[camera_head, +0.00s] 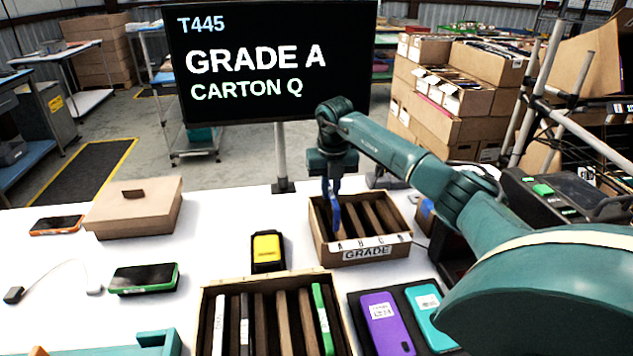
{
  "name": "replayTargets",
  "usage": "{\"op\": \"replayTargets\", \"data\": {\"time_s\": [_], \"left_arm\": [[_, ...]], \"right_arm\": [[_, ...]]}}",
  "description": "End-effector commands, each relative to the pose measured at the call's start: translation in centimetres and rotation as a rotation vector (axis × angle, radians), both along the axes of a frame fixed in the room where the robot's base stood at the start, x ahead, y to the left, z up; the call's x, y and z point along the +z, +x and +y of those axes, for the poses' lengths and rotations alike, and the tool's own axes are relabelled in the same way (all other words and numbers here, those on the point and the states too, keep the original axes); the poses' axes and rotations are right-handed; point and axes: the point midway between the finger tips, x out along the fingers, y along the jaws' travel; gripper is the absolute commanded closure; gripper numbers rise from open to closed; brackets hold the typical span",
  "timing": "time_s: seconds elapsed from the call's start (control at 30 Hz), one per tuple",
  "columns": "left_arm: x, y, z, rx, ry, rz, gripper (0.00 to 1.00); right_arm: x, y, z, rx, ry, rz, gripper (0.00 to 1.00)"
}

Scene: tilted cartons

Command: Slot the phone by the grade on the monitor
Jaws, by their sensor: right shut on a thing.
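The monitor (270,108) reads "T445", "GRADE A", "CARTON Q". My right gripper (332,196) points down over the small carton and is shut on a blue phone (337,220), which stands on edge. The phone is at the leftmost slot, behind the letter A; how deep it sits I cannot tell. The small carton (363,254) has a "GRADE" label, a row of small letters on its front and dark dividers. A larger slotted carton (272,284) stands nearer, with a white phone (219,325) and a green phone (323,319) on edge.
A purple phone (387,322) and a teal phone (430,315) lie on a dark pad at front right. A green-edged phone (144,279), an orange-edged phone (56,225), a closed box (134,206) and a yellow-black device (267,250) are on the white table.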

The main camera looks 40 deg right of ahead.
Motion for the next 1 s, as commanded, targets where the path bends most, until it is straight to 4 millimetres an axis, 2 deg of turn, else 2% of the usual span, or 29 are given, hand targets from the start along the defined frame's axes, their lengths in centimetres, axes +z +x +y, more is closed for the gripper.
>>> {"op": "replayTargets", "data": {"time_s": [0.33, 1.0], "left_arm": [[-1.1, -0.7, -0.3, -0.004, -0.006, 0.012, 1.0], [-1.4, 0.2, -1.4, -0.044, -0.021, -0.051, 1.0]], "right_arm": [[-1.4, 0.0, 0.0, 0.001, 0.0, -0.001, 1.0], [-5.9, 0.0, 0.0, 0.001, 0.0, -0.001, 1.0]]}}
